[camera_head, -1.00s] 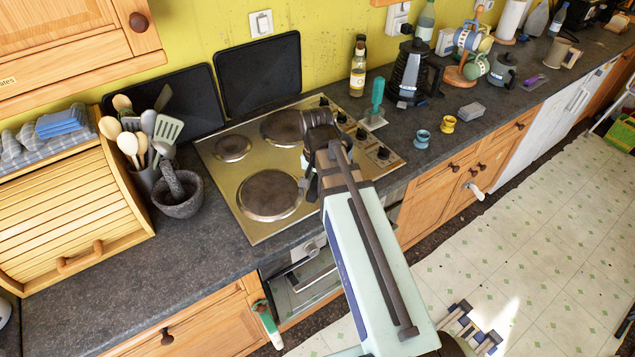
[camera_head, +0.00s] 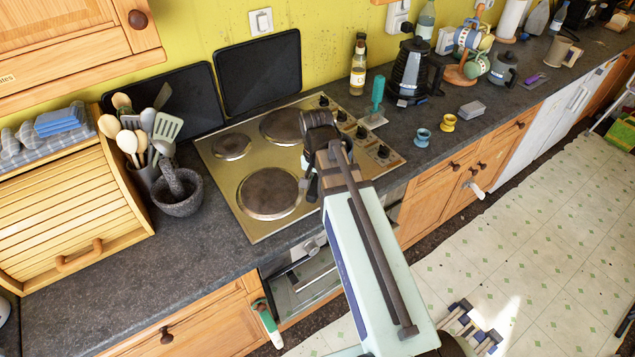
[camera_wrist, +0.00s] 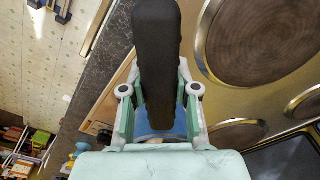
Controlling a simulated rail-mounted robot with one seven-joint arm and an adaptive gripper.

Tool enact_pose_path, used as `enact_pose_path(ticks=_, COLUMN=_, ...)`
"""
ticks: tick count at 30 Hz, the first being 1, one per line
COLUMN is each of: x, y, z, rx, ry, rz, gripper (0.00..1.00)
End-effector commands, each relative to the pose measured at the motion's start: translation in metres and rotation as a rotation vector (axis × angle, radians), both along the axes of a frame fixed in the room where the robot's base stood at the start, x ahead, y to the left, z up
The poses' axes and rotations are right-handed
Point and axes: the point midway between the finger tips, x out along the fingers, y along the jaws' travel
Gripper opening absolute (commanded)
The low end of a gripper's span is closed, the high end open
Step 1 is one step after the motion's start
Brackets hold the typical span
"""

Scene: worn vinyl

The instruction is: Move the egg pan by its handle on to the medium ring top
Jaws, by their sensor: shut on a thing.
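In the wrist view my gripper (camera_wrist: 157,105) has its two fingers closed on either side of a long dark handle (camera_wrist: 156,45), the egg pan's handle. A small blue patch shows below the handle between the fingers, and I cannot tell what it is. In the head view my gripper (camera_head: 316,165) is over the right front of the hob (camera_head: 222,195). A dark shape (camera_head: 318,120) shows just beyond it; the pan's body cannot be made out clearly. The ring tops are a large front one (camera_head: 268,192), a back one (camera_head: 281,127) and a small left one (camera_head: 232,147).
A mortar (camera_head: 178,205) and a utensil pot (camera_head: 148,175) stand left of the hob. Two dark boards lean on the wall behind.

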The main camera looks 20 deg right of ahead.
Motion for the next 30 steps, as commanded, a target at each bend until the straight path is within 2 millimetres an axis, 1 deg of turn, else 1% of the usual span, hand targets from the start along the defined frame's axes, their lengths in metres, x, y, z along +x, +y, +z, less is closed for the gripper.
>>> enact_pose_path(ticks=13, x=0.0005, y=-0.0002, z=-0.0018, rx=-0.001, ry=-0.002, rz=0.000, gripper=0.00)
enact_pose_path(ticks=14, x=0.0005, y=-0.0002, z=-0.0018, rx=-0.001, ry=-0.002, rz=0.000, gripper=0.33)
enact_pose_path(ticks=15, x=0.0004, y=-0.0001, z=-0.0019, rx=-0.001, ry=-0.001, rz=0.000, gripper=0.47)
enact_pose_path(ticks=16, x=0.0003, y=-0.0002, z=-0.0019, rx=-0.001, ry=-0.001, rz=0.000, gripper=0.58)
enact_pose_path(ticks=30, x=-0.0004, y=0.0002, z=-0.0028, rx=0.001, ry=0.002, rz=0.000, gripper=0.59)
